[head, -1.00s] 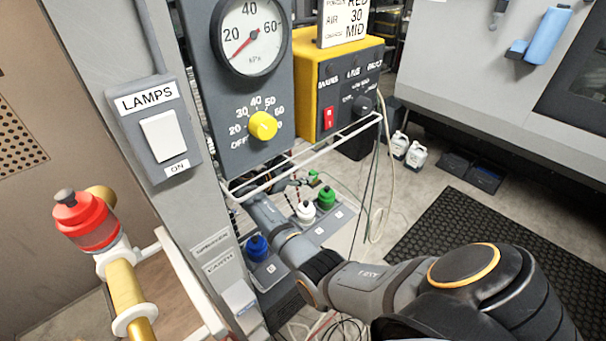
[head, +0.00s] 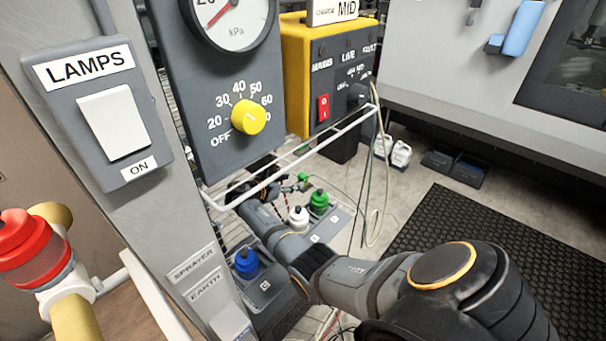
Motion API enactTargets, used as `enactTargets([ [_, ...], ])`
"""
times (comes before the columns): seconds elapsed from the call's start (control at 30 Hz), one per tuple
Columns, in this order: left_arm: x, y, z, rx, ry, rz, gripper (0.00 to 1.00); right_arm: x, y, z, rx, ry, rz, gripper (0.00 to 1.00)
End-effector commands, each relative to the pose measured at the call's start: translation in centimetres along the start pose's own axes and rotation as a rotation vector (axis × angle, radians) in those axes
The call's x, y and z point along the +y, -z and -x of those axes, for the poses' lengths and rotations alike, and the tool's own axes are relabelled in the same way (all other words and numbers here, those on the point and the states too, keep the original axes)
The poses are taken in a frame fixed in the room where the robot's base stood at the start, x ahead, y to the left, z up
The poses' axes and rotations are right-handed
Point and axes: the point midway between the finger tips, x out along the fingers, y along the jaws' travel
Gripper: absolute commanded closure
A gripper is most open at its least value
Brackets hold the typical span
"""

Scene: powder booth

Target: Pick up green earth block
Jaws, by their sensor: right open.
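A small green piece (head: 303,178), which looks like the green earth block, shows in the head view behind the white wire rail, above and left of the green-capped bottle. My right arm reaches in from the lower right, and its forearm runs past the bottles. My right gripper (head: 284,187) is beyond the rail, just left of the green piece. It is open. The gripper is small, dark and partly covered by the rail, so I cannot tell if its fingers touch the piece. My left gripper is out of view.
The white wire rail (head: 290,165) crosses above. Hanging cables (head: 378,200) are to the right. A post labelled SPRAYER and EARTH (head: 200,280) stands left.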

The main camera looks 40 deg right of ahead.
Motion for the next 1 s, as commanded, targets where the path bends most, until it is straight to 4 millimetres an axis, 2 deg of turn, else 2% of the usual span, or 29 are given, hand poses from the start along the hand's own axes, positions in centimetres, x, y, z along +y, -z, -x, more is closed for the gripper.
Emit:
enactTargets([
  [0.13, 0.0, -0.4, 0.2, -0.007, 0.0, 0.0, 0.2, 0.1, -0.1, -0.5, 0.0, 0.0, 0.0, 0.45],
  [0.4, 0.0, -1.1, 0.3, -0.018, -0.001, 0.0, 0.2, 0.3, -0.1, -4.7, -0.001, 0.0, -0.001, 0.45],
  [0.67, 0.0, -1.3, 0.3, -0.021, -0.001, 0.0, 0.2, 0.3, -0.1, -5.2, 0.001, -0.001, -0.001, 0.45],
  [0.77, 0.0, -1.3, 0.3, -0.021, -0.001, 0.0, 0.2, 0.3, 0.0, -5.2, 0.001, -0.001, -0.001, 0.56],
  [1.0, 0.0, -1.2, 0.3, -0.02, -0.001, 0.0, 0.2, 0.3, 0.0, -5.2, 0.0, -0.001, -0.001, 0.89],
])
